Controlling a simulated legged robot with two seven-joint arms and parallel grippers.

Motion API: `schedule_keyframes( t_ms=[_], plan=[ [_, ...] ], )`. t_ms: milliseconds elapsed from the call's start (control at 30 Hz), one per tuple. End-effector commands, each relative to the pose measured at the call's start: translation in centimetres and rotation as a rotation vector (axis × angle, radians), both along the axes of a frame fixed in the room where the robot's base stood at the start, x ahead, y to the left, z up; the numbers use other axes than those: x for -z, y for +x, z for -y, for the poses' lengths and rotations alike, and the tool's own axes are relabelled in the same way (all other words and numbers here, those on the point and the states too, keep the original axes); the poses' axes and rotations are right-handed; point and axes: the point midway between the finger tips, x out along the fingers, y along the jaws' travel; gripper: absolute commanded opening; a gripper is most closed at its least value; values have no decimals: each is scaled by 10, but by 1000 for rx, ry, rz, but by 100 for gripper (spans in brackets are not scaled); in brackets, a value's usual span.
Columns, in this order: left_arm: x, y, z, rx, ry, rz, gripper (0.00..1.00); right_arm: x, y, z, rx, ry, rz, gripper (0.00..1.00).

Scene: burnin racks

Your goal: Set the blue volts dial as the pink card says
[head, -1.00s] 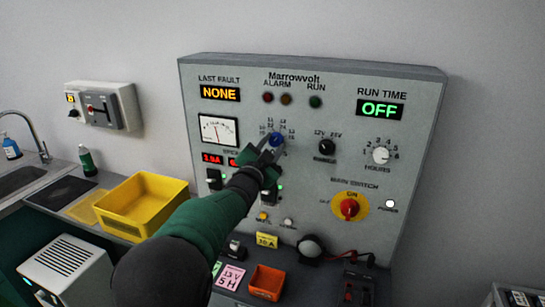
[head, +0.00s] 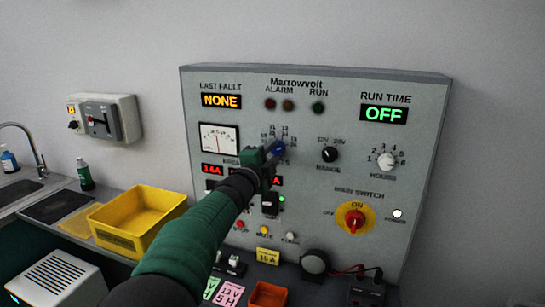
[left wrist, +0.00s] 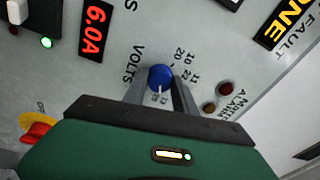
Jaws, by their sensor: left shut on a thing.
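The blue volts dial (head: 279,147) is on the upper middle of the grey panel. My left gripper (head: 272,153) is shut on it, with the arm reaching up from below. In the left wrist view the blue dial (left wrist: 160,75) sits between the two grey fingers of my left gripper (left wrist: 161,84), one on each side. A white mark shows on the dial's lower side there; the number it faces is too small to read surely. The pink card (head: 229,294) lies on the bench below the panel and appears to read 13V 5H. My right gripper is not in view.
The black range knob (head: 330,154) and the white hours knob (head: 386,161) are right of the dial. The red main switch (head: 355,218) is lower right. A yellow bin (head: 137,238) stands on the bench at left, and an orange bin (head: 268,294) below the panel.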

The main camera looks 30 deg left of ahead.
Motion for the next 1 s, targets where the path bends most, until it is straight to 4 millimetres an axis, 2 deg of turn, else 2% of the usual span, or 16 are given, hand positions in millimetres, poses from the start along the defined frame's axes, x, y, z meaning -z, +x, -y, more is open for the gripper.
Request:
schedule_keyframes(
  t_ms=[500, 533, 667, 1000],
  plan=[
    [1, 1, 3, 4, 19, -7, 0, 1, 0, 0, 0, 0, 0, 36],
    [1, 1, 3, 4, 19, -7, 37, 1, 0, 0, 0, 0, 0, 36],
    [2, 1, 2, 3, 18, -7, 54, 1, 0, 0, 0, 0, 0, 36],
    [2, -2, 1, 2, 17, -7, 55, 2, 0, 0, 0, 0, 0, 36]
  ],
)
